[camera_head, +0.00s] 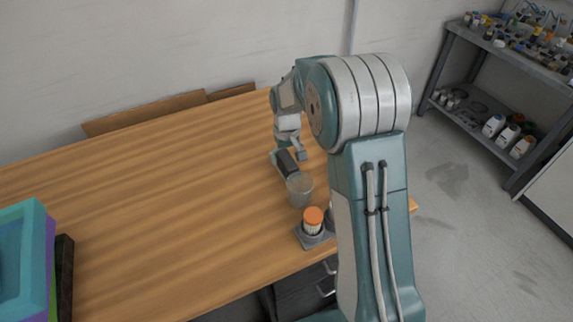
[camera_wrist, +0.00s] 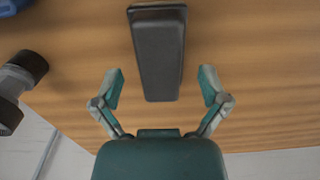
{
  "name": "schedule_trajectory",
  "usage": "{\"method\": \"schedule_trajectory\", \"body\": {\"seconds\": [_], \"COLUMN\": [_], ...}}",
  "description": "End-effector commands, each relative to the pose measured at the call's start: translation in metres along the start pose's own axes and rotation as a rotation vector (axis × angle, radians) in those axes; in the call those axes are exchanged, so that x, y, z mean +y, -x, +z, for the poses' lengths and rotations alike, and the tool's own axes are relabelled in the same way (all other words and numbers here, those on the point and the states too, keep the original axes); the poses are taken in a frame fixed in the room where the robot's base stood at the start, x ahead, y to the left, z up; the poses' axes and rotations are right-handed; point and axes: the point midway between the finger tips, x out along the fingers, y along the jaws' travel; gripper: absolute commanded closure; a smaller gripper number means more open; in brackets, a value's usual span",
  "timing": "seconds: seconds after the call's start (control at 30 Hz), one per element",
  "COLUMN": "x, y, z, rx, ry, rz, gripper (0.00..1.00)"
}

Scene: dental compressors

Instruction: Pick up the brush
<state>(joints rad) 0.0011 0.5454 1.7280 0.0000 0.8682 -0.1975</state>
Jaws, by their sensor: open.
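A dark, block-shaped item (camera_wrist: 158,55) lies on the wooden table; it may be the brush, but no bristles show. In the wrist view my gripper (camera_wrist: 161,86) is open and empty. Its two fingers are spread to the left and right of the near end of the dark item, apart from it. Most of the item extends beyond the fingertips toward the top of the view.
Stacked coloured bins (camera_head: 27,258) are at the left. The table's (camera_head: 150,200) middle is clear. A shelf (camera_head: 505,58) stands at the right.

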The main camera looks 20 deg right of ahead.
Motion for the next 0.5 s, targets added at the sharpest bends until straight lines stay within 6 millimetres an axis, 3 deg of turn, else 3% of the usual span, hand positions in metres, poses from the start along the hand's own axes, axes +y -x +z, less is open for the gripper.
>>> {"method": "schedule_trajectory", "body": {"seconds": [0.13, 0.37, 0.47, 0.5], "x": [-0.0002, -0.0002, -0.0002, -0.0002], "y": [-0.0147, -0.0157, -0.0156, -0.0156], "z": [0.0004, 0.0003, 0.0002, 0.0002], "rx": [-0.001, 0.000, 0.001, 0.001], "ry": [0.000, 0.000, 0.000, 0.000], "rz": [0.000, 0.000, 0.000, 0.000], "gripper": [0.06, 0.06, 0.46, 0.64]}}
